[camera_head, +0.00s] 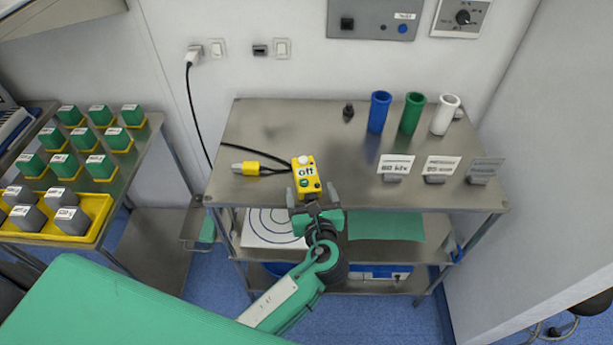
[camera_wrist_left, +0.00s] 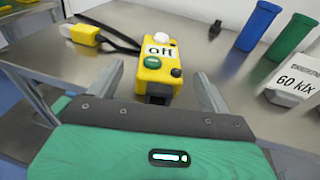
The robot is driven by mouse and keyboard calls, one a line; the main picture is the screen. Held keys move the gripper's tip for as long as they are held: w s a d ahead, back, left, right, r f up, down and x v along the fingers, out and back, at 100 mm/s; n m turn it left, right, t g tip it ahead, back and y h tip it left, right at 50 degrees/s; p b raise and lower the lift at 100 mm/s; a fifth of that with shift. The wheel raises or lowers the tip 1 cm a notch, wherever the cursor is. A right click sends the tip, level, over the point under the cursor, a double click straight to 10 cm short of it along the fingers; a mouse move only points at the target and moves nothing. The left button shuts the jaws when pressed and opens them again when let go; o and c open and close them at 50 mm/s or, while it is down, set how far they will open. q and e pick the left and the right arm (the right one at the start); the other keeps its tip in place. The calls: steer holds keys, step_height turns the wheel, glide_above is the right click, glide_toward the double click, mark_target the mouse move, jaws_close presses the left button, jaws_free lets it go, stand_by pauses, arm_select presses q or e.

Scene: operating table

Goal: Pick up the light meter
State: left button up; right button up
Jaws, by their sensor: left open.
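The light meter (camera_head: 307,178) is a small yellow box marked "off", with a white dome, a green button and a dark knob. It lies on the steel table top near its front edge. A cable joins it to a yellow sensor piece with a white tip (camera_head: 246,168) on its left. My left gripper (camera_head: 312,190) is open at the near end of the meter. In the left wrist view the meter (camera_wrist_left: 158,70) lies ahead between the two spread fingers, and I see no clear contact. My right gripper is not in view.
Blue (camera_head: 379,112), green (camera_head: 411,113) and white (camera_head: 445,114) tubes stand at the back right of the steel table (camera_head: 340,150). Several label cards, one reading 60 klx (camera_wrist_left: 293,84), stand at the right. A small dark object (camera_head: 348,110) is at the back. A rack of green blocks (camera_head: 84,139) is left.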

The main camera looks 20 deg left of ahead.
mark_target(309, 187)
arm_select(q)
steer(key=x, duration=0.4)
steer(key=shift+f, duration=0.1)
steer(key=c, duration=1)
steer(key=shift+c, duration=1)
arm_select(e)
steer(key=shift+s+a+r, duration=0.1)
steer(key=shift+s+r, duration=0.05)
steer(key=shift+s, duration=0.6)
